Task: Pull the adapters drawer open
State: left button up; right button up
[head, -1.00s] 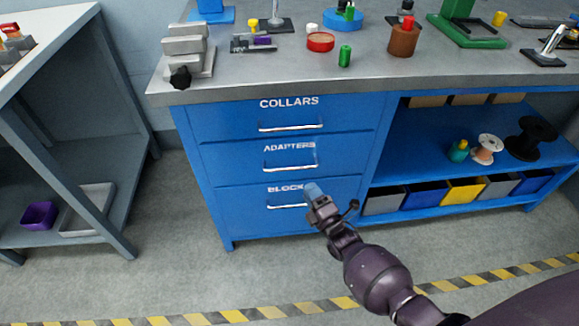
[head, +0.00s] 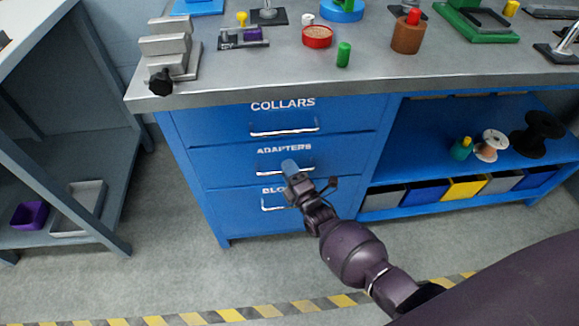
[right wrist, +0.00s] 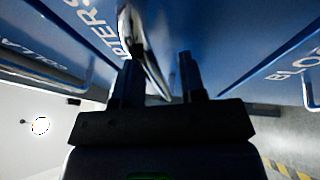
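The adapters drawer (head: 222,170) is the middle of three blue drawers and is shut flush in the cabinet. Its silvery bar handle (head: 265,173) sits under the white label and is partly hidden by my right gripper (head: 290,168). In the right wrist view, the same handle (right wrist: 150,58) runs between the two dark fingers of my right gripper (right wrist: 157,72). The fingers are apart, with the handle nearer the left finger and a gap to the right one. Whether the left finger touches it I cannot tell. My left gripper is not in view.
The collars drawer (head: 200,127) is above and the blocks drawer (head: 230,210) below, both shut with similar handles. The workbench top (head: 260,85) overhangs them and carries parts. An open shelf with bins (head: 465,188) is to the right. Floor in front is clear.

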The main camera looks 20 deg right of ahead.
jog(key=shift+c, duration=0.3)
grip_shut()
jog(key=shift+s, duration=0.1)
